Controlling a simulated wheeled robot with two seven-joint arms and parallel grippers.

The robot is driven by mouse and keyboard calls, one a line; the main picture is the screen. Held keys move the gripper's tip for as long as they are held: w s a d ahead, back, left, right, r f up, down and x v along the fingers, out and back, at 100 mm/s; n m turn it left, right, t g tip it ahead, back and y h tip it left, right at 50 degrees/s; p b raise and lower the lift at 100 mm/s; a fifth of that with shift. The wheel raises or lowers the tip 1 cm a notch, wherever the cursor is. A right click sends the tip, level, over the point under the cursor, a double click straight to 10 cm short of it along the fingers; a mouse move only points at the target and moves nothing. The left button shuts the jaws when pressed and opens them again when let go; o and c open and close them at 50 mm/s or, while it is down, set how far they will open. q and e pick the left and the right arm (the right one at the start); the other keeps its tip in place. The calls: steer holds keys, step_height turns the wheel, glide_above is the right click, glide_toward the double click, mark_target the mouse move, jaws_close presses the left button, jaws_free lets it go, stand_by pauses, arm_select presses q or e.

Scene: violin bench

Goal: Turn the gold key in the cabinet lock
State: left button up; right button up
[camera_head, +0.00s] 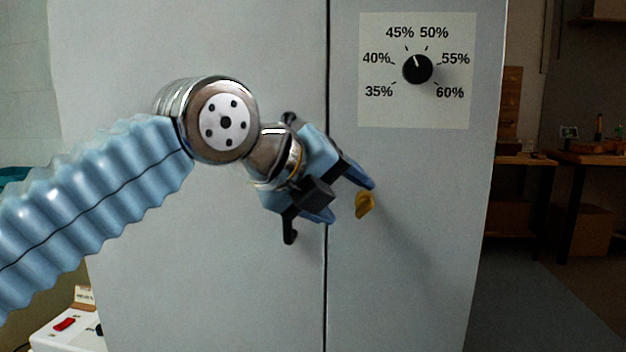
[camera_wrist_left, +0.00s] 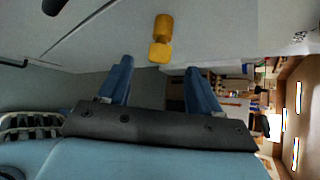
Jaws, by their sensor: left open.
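The gold key (camera_head: 365,205) sticks out of the right door of the grey cabinet (camera_head: 420,270), just right of the door seam. My left gripper (camera_head: 350,200) is in front of the cabinet, just left of the key, with its fingers pointing toward it. In the left wrist view the key (camera_wrist_left: 160,40) stands beyond the two blue fingertips (camera_wrist_left: 158,75), roughly between them sideways. The fingers are spread apart with nothing between them. The lock face behind the key is too small to make out. My right gripper is not in view.
A black dial (camera_head: 417,69) on a white percentage panel (camera_head: 370,110) is above the key. Two dark door handles (camera_head: 289,232) are partly hidden by my left gripper. A white box with a red switch (camera_head: 64,324) stands at lower left. Benches (camera_head: 590,158) stand far right.

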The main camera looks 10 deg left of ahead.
mark_target(362, 208)
arm_select(q)
steer(key=shift+x, duration=2.4)
steer(key=shift+c, duration=0.2)
